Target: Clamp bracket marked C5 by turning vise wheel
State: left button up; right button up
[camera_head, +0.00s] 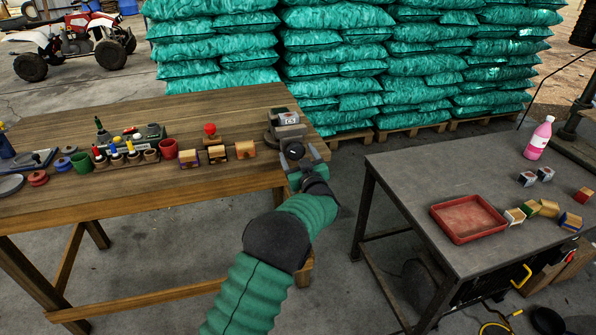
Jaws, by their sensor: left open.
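The vise (272,140) stands at the right end of the wooden bench. A small grey bracket (289,118) with a dark marking on a white label sits at its top; the marking looks like C5 but is small. My left gripper (302,157) is open at the front of the vise, at a dark round part that looks like the vise wheel (294,150). The gripper covers much of the wheel, and I cannot tell whether they touch. I cannot tell whether the jaws press on the bracket. My right gripper is not in view.
The wooden bench (120,195) holds small blocks (217,154), a red-knobbed stamp (209,131) and several pots. A grey metal table (400,175) at the right bears a red tray (467,219), more blocks and a pink bottle (538,138). Green sacks (330,60) are stacked behind.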

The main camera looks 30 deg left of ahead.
pick_arm(q)
jog(key=n+b, duration=0.5)
jog(key=f+n+b, duration=0.1)
jog(key=n+b, duration=0.2)
jog(key=shift+w+r+n+b, duration=0.1)
jog(key=shift+r+n+b, duration=0.25)
jog(key=shift+n, duration=0.45)
jog(key=shift+r, duration=0.2)
jog(key=shift+c, duration=0.2)
